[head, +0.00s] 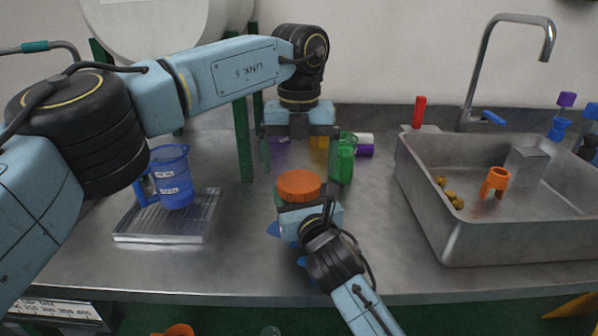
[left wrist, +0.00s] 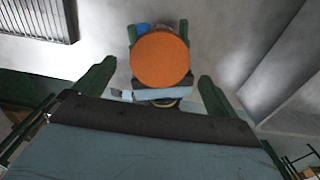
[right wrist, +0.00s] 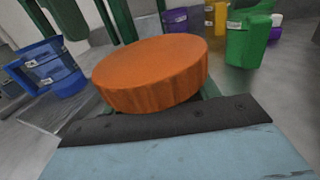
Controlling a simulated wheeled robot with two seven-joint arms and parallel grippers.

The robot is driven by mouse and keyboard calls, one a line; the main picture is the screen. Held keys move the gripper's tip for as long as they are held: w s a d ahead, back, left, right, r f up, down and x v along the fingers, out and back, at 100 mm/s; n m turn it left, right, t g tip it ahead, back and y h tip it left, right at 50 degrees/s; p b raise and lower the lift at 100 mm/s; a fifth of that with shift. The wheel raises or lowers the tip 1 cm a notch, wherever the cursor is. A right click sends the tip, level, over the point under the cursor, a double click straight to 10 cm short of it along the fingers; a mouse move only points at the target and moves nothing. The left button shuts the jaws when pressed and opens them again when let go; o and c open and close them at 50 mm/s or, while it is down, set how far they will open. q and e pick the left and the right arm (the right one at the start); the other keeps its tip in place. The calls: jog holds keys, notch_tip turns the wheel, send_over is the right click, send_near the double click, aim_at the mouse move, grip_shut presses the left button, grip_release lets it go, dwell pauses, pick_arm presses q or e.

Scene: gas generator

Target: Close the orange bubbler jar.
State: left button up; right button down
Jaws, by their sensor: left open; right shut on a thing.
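The round orange lid (head: 299,184) of the orange bubbler jar is in the middle of the table area, facing up. It fills the centre of the left wrist view (left wrist: 160,60) and also shows in the right wrist view (right wrist: 150,75). The jar body is mostly hidden under the lid and behind my right gripper. My right gripper (head: 303,199) is shut on the jar below the lid, reaching in from the front. My left gripper (head: 300,160) is open and empty, pointing down above and behind the lid. Its fingers (left wrist: 157,72) are spread to either side of the lid.
A blue beaker (head: 174,178) stands on a metal rack plate (head: 142,228) at left. A green container (head: 342,162), with yellow and purple ones, stands close behind. The sink (head: 425,205) at right holds an orange piece (head: 496,180) and small brown items. The table between is clear.

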pick_arm(q)
jog(key=shift+r, duration=0.45)
jog(key=shift+o, duration=0.4)
notch_tip(320, 180, up, 8)
jog(key=shift+f, duration=0.25)
pick_arm(e)
jog(key=shift+c, duration=1.6)
grip_release()
